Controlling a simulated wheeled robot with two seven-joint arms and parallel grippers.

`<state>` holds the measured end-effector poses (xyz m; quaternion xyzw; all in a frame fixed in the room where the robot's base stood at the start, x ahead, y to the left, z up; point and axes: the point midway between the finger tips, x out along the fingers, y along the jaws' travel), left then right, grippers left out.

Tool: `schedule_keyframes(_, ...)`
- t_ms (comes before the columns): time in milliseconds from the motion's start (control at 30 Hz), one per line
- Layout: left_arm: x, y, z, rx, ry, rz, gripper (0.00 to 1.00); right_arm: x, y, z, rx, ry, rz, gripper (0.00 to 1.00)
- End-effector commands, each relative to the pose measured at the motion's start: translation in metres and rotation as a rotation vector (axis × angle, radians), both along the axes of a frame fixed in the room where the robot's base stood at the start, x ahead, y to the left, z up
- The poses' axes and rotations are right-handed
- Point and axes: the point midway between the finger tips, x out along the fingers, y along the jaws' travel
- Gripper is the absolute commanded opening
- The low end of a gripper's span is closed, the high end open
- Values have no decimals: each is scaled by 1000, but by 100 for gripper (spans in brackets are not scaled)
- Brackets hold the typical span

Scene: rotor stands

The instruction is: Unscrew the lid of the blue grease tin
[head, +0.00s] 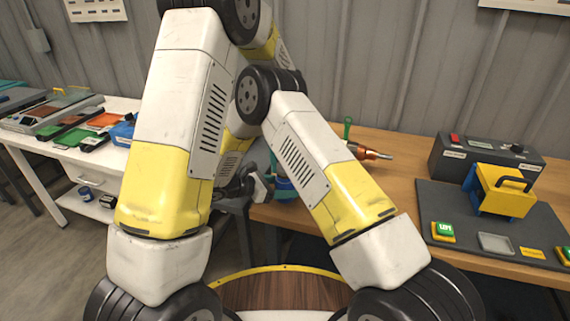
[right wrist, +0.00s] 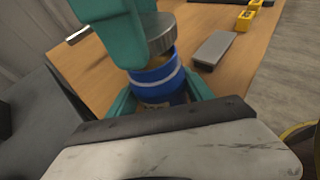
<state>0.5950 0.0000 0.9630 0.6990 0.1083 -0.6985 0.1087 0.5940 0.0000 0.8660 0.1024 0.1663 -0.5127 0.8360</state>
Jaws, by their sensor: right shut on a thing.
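The blue grease tin (right wrist: 158,82) with a pale band stands upright between the teal fingers of my right gripper (right wrist: 160,100) in the right wrist view. The right gripper is shut on its body. The grey metal lid (right wrist: 160,38) is at the top of the tin and looks slightly tilted; I cannot tell whether it is still threaded. Teal fingers of my left gripper (right wrist: 125,30) are at the lid, but their grip on it is not clear. In the head view my right gripper (head: 284,186) is small at the table's left edge, mostly hidden by my arms.
A grey block (right wrist: 214,48) lies near the tin. A white bench (head: 45,140) with trays stands at left.

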Motion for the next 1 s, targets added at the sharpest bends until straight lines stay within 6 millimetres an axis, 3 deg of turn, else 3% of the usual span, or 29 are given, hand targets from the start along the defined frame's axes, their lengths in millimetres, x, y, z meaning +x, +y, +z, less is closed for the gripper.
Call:
schedule_keyframes(233,0,0,4,-1,-1,0,5,0,0,1,0,-1,0,0)
schedule_keyframes(533,1,0,38,-1,-3,-1,5,0,0,1,0,-1,0,0)
schedule_keyframes(767,0,0,40,0,0,-1,5,0,0,1,0,-1,0,0)
schedule_keyframes(800,0,0,40,0,0,-1,5,0,0,1,0,-1,0,67)
schedule_keyframes(900,0,0,40,0,0,0,5,0,0,1,0,-1,0,85)
schedule_keyframes(1000,0,0,40,0,0,0,5,0,0,0,0,-1,0,85)
